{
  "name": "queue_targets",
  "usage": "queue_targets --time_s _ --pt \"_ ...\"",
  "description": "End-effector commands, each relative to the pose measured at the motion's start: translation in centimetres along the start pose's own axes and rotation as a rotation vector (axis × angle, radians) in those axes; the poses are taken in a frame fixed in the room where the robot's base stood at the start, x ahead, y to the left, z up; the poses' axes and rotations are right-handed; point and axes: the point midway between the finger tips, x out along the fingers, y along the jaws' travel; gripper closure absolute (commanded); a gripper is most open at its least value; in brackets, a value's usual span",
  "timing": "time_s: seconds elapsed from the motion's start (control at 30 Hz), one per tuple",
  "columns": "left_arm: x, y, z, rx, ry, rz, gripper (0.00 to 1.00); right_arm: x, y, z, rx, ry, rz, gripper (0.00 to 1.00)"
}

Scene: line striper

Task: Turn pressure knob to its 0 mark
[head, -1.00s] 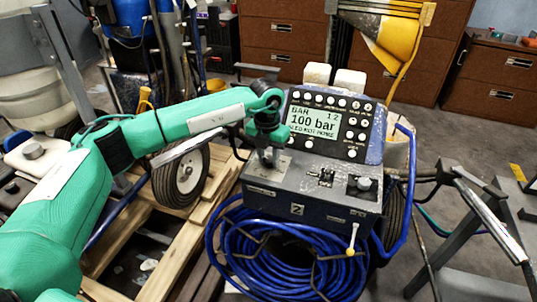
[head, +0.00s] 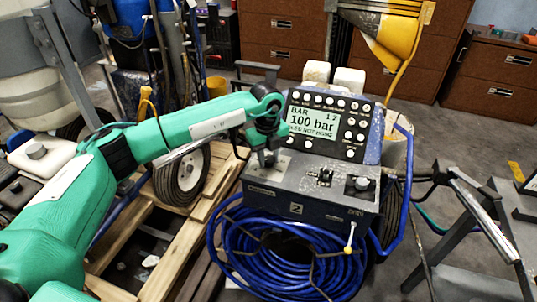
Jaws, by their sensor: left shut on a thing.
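The line striper's dark control box (head: 310,203) stands in the middle, its display (head: 313,121) reading "100 bar". My left gripper (head: 268,160) points down at the left part of the box's top and is shut on the pressure knob there. The fingers and wrist hide most of this knob, so its pointer and any 0 mark cannot be made out. My right gripper is not in view.
Small switches (head: 325,176) stand on the box top between the gripper and the right knob. A coiled blue hose (head: 280,260) hangs on the front. A wooden pallet (head: 190,238) and a wheel (head: 183,175) lie to the left. A grey metal frame (head: 480,215) stands at the right.

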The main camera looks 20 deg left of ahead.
Motion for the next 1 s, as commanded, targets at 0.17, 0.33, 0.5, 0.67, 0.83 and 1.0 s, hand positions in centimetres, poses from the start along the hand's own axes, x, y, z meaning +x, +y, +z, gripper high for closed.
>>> queue_targets --time_s 0.17,0.33,0.5,0.67,0.83,1.0 --pt "-0.2 -0.1 0.1 -0.092 -0.005 -0.003 0.92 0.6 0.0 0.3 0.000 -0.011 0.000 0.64" --pt "-0.2 -0.1 0.1 -0.145 -0.007 -0.004 0.92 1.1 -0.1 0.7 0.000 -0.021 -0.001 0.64" --pt "-0.2 -0.1 0.1 -0.167 -0.008 -0.004 0.92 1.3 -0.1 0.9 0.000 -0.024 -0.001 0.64" --pt "-0.2 -0.1 0.1 -0.172 -0.009 -0.004 0.92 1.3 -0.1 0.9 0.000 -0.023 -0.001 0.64" --pt "-0.2 -0.1 0.1 -0.171 -0.008 -0.004 0.92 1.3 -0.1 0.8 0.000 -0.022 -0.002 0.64" --pt "-0.2 -0.1 0.1 -0.170 -0.008 -0.004 0.48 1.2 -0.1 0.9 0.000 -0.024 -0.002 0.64"
